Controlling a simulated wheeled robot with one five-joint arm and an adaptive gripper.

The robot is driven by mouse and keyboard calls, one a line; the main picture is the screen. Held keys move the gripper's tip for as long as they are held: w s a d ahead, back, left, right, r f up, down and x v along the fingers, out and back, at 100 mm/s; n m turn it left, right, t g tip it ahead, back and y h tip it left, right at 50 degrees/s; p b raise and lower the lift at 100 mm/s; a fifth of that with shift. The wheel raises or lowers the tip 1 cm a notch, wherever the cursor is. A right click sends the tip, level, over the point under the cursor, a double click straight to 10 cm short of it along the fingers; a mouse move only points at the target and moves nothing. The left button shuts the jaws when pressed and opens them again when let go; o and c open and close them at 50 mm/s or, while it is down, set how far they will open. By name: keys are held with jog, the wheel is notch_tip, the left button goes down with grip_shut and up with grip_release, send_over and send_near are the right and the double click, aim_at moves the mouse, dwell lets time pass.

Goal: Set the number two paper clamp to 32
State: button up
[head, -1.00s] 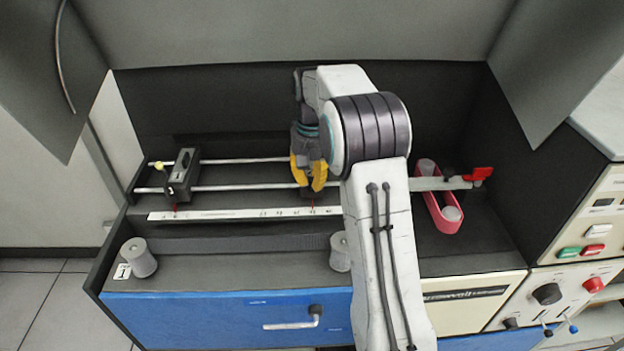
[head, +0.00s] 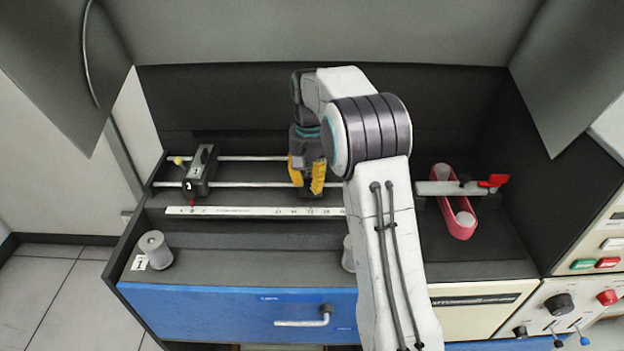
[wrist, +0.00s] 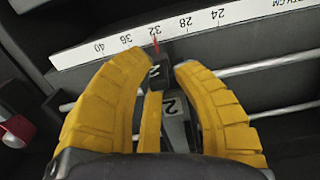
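The number two paper clamp (wrist: 156,72) is a small dark block marked "2" in the wrist view. Its thin red pointer (wrist: 155,43) stands at about the 32 mark of the white scale (wrist: 72,57). My gripper (wrist: 165,62) has its yellow fingers on either side of the clamp. The left finger lies against or very near it, and a gap shows by the right finger. In the head view my gripper (head: 306,188) is low over the rails, and the clamp is mostly hidden behind it. The scale also shows in the head view (head: 240,212).
Clamp one (head: 200,171) sits on the rails (head: 240,184) at the left, near the scale's low end. A pink belt on rollers (head: 458,226) and a red-tipped lever (head: 493,181) are to the right. A grey knob (head: 154,250) stands front left.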

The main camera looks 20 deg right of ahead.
jog(key=shift+r, duration=0.15)
notch_tip(320, 180, up, 12)
jog(key=shift+f, duration=0.15)
dwell(0.7)
jog(key=shift+s, duration=0.1)
dwell(0.5)
jog(key=s+a+r+n+t, duration=0.1)
jog(key=s+a+r, duration=0.1)
jog(key=s, duration=0.5)
jog(key=s+a+r+n+t, duration=0.1)
jog(key=s+a+r, duration=0.1)
jog(key=s, duration=0.5)
jog(key=shift+s+a+f+n+t, duration=0.45)
jog(key=shift+s+f, duration=1.1)
jog(key=shift+s, duration=1.05)
jog(key=shift+s+a+f+n+t, duration=0.45)
jog(key=shift+s+f, duration=1.05)
jog(key=shift+s, duration=1.15)
jog(key=shift+s+a+f+n+t, duration=0.45)
jog(key=shift+s+f, duration=1.1)
jog(key=shift+s, duration=1.05)
